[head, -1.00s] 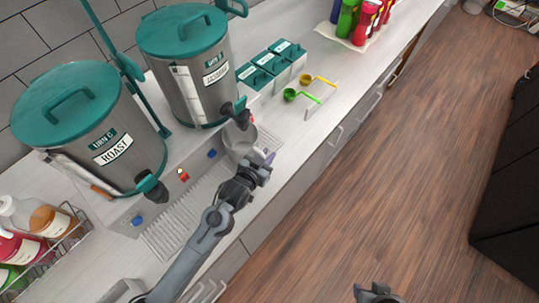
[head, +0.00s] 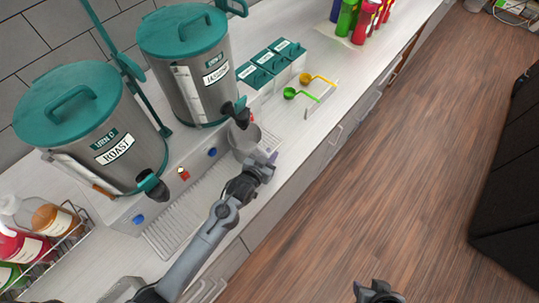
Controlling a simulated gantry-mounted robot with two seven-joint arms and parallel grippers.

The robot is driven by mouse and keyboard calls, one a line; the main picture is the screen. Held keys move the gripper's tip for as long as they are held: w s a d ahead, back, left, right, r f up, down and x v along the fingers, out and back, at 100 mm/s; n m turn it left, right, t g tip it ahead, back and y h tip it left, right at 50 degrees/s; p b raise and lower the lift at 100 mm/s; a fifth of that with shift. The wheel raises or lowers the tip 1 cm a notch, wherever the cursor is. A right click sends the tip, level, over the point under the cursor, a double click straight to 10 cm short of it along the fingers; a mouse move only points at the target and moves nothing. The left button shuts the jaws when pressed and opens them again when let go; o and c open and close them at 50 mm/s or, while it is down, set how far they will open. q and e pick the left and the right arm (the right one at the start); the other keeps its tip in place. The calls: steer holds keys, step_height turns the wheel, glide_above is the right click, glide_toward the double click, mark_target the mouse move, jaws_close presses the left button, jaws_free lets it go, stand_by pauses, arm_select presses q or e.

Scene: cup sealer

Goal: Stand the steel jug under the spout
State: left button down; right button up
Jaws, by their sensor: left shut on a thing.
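The steel jug (head: 243,142) is at the front of the far urn, just below its black spout (head: 240,112). My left gripper (head: 264,165) is shut on the jug from the near right side and hides part of it. I cannot tell whether the jug's base touches the drip grille (head: 178,222). The far urn (head: 203,88) is steel with a teal lid. My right gripper (head: 378,292) shows only partly at the bottom edge, far from the jug, over the floor.
A nearer urn labelled ROAST (head: 112,155) has its own spout (head: 152,185). Teal-lidded boxes (head: 268,63) and green and yellow scoops (head: 292,94) lie beyond the jug. A bottle rack (head: 60,240) stands at the left. The counter's front edge runs close beside my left arm.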

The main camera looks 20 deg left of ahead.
arm_select(q)
steer(key=c, duration=1)
jaws_free()
steer(key=shift+f, duration=0.1)
steer(key=s+a+r+g, duration=0.1)
steer(key=s+a+g, duration=0.1)
steer(key=s, duration=0.8)
steer(key=s+a+r+g+y, duration=0.1)
steer(key=s+g, duration=0.3)
steer(key=s, duration=0.6)
steer(key=s+a+r+g, duration=0.2)
steer(key=s+a+g, duration=0.1)
steer(key=s, duration=0.7)
steer(key=shift+r+g+y, duration=0.2)
steer(key=shift+g+y, duration=0.1)
steer(key=shift+g, duration=0.1)
